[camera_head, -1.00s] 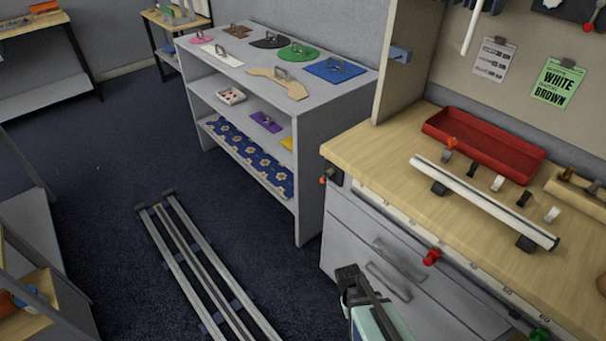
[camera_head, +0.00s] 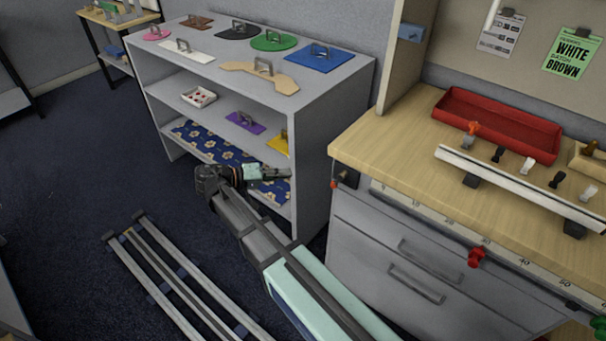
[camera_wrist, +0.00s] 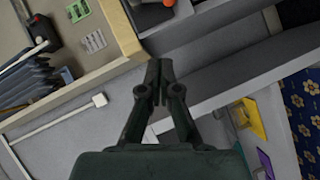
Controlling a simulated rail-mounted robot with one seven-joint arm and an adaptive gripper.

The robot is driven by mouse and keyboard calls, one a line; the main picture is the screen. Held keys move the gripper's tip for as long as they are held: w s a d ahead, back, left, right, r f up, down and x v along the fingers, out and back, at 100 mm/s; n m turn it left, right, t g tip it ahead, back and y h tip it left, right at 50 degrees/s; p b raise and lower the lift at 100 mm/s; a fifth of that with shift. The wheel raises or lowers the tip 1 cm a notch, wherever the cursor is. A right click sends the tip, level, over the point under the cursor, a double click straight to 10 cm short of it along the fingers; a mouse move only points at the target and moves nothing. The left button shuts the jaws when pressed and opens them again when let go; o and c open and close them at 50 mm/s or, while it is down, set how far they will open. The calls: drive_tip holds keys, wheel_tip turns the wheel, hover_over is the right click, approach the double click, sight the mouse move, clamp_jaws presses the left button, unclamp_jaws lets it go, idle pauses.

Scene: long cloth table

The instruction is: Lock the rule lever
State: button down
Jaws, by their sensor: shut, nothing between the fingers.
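A pale rule (camera_head: 440,228) with printed numbers runs along the bench's front edge. A red knob-like lever (camera_head: 476,257) sits on it, and a green one (camera_head: 599,327) is cut by the right picture edge. A small dark fitting (camera_head: 346,178) with a red tip sits at the rule's left end, by the bench corner. I cannot tell for sure which is the rule lever. My gripper (camera_wrist: 160,70) is shut and empty in the wrist view. In the head view my arm's end is in front of the grey shelf, left of the bench and apart from the levers.
The grey shelf unit (camera_head: 308,92) holds several flat handled shapes on top. On the bench (camera_head: 385,150) are a red tray (camera_head: 497,128) and a white rail (camera_head: 520,187) with several small knobs. Drawers with handles (camera_head: 417,283) are below. Metal floor rails (camera_head: 165,270) lie at lower left.

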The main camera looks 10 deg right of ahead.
sight(338, 180)
drive_tip(key=s+f+p+x, duration=0.1)
drive_tip(key=s+p+x, duration=0.1)
drive_tip(key=x, duration=1.1)
drive_tip(key=shift+s+d, duration=0.25)
drive_tip(key=shift+s, duration=0.2)
